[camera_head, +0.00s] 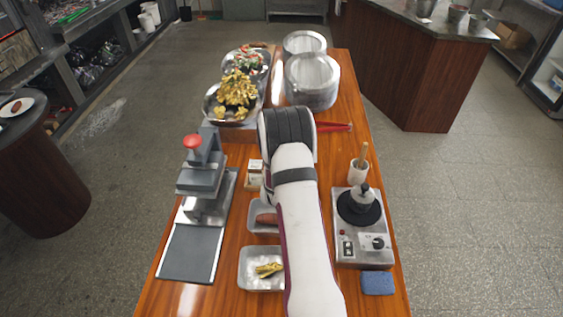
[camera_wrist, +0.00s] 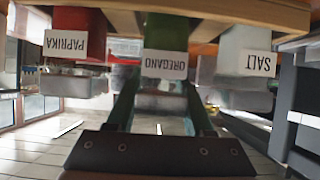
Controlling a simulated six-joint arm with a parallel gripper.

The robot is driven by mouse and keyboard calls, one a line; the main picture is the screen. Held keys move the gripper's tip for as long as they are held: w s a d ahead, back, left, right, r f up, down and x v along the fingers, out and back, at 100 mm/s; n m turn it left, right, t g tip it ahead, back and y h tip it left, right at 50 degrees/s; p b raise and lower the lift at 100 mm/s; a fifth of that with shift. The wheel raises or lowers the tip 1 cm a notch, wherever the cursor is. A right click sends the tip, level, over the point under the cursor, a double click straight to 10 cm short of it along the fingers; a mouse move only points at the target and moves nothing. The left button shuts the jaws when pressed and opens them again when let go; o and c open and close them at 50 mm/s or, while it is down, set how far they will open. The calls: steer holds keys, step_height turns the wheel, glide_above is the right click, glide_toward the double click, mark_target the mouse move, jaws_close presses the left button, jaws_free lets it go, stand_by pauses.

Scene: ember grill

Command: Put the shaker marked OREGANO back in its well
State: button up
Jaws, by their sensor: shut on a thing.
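The green OREGANO shaker (camera_wrist: 166,32) is in the upper middle of the wrist view, its label facing the camera and its grey lid end pointing down in the picture. My gripper (camera_wrist: 161,98) is shut on it, one dark finger on each side of the lid end. The shaker's other end meets the wooden rack (camera_wrist: 225,12) along the top of the picture; how deep it sits in a well I cannot tell. A red PAPRIKA shaker (camera_wrist: 78,28) is left of it and a SALT shaker (camera_wrist: 241,68) right. In the head view my arm hides gripper and shaker.
A press (camera_head: 200,180) with a red knob stands left of my arm, and a hotplate unit (camera_head: 364,253) stands right. Metal trays (camera_head: 243,280) lie close beside my arm. Stacked round pans (camera_head: 312,80) and food platters (camera_head: 215,108) stand at the far end.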

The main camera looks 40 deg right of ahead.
steer(key=o, duration=1.2)
steer(key=v, duration=1.6)
steer(key=s+a+r+n+g+y, duration=0.15)
steer(key=a+y, duration=0.25)
steer(key=a, duration=0.4)
steer(key=s+a+r+g+y, duration=0.1)
steer(key=s+a+r+y, duration=0.15)
steer(key=a, duration=0.65)
steer(key=s+a+r+g+y, duration=0.1)
steer(key=s+a+g, duration=0.1)
steer(key=s, duration=0.4)
steer(key=s+a+r+n+g+y, duration=0.1)
steer(key=s+a+r+g, duration=0.1)
steer(key=s+a, duration=0.2)
steer(key=s+a+r+n+g+y, duration=0.1)
steer(key=s+a, duration=0.3)
steer(key=s, duration=0.4)
steer(key=shift+s+r+g+y, duration=0.45)
steer(key=shift+r+g, duration=0.2)
steer(key=shift+r, duration=0.1)
